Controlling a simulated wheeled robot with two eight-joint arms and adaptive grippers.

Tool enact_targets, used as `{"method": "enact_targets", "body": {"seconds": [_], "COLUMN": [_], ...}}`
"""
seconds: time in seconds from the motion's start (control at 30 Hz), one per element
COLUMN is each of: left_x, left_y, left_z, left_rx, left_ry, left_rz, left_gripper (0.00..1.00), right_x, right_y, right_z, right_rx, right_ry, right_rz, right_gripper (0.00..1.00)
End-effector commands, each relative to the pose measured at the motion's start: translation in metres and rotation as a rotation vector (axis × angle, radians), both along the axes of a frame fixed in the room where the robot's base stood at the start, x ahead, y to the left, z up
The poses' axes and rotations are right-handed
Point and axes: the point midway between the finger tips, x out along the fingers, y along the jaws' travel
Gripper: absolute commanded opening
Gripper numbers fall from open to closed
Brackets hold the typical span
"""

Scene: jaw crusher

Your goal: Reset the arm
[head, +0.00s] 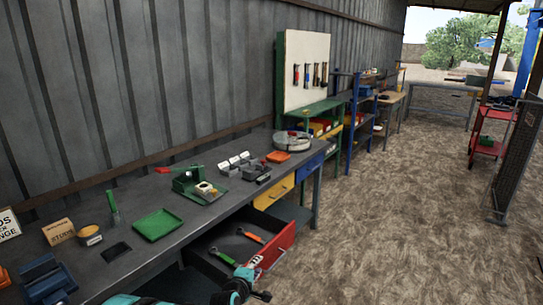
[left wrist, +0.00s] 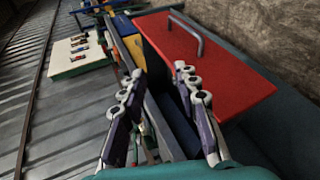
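My left gripper (head: 259,279) is at the bottom of the head view, near the front of the open red drawer (head: 277,249). In the left wrist view its two fingers (left wrist: 158,75) are spread apart with nothing held between them. The red drawer front with its grey handle (left wrist: 200,40) lies beyond and to the right of the fingers there. I cannot tell whether the gripper touches the drawer. My right gripper is not in view.
The open drawer holds a green wrench (head: 222,256) and an orange wrench (head: 251,237). The workbench (head: 205,222) above carries a green tray (head: 159,224), a blue vise (head: 46,280) and a green press (head: 188,180). The dirt floor (head: 400,220) to the right is clear.

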Motion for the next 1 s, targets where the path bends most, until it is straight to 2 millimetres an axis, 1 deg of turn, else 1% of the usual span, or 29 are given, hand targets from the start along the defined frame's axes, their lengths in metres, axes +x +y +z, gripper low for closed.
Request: {"method": "enact_targets", "body": {"seconds": [0.03,0.1,0.17,0.2,0.27,0.33,0.43,0.57,0.6,0.7,0.8,0.9,1.0], "left_x": [-0.014,-0.034,-0.053,-0.067,-0.089,-0.116,-0.158,-0.216,-0.234,-0.276,-0.310,-0.333,-0.345], "left_y": [0.007,0.018,0.026,0.032,0.041,0.052,0.067,0.087,0.093,0.106,0.116,0.122,0.126], "left_z": [0.017,0.034,0.048,0.056,0.066,0.076,0.085,0.087,0.087,0.081,0.073,0.067,0.063], "left_rx": [0.074,0.191,0.291,0.354,0.449,0.559,0.710,0.897,0.951,1.073,1.167,1.230,1.264], "left_ry": [0.008,0.020,0.031,0.040,0.054,0.070,0.097,0.137,0.150,0.181,0.207,0.225,0.235], "left_rz": [-0.025,-0.069,-0.110,-0.138,-0.182,-0.235,-0.319,-0.438,-0.476,-0.570,-0.653,-0.714,-0.747], "left_gripper": [0.31,0.31,0.31,0.31,0.31,0.31,0.31,0.31,0.31,0.31,0.31,0.31,0.31], "right_x": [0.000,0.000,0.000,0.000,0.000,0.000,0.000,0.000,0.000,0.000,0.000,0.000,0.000], "right_y": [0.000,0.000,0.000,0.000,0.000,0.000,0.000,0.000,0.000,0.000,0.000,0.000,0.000], "right_z": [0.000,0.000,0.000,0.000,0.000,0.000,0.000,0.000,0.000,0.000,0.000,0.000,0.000], "right_rx": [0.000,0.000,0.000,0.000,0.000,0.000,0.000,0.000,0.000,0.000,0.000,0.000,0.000], "right_ry": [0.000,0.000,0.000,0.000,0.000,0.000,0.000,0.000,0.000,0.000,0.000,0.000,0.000], "right_rz": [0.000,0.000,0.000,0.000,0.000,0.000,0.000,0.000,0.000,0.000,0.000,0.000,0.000], "right_gripper": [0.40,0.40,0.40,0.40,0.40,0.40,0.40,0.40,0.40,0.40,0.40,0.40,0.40]}}
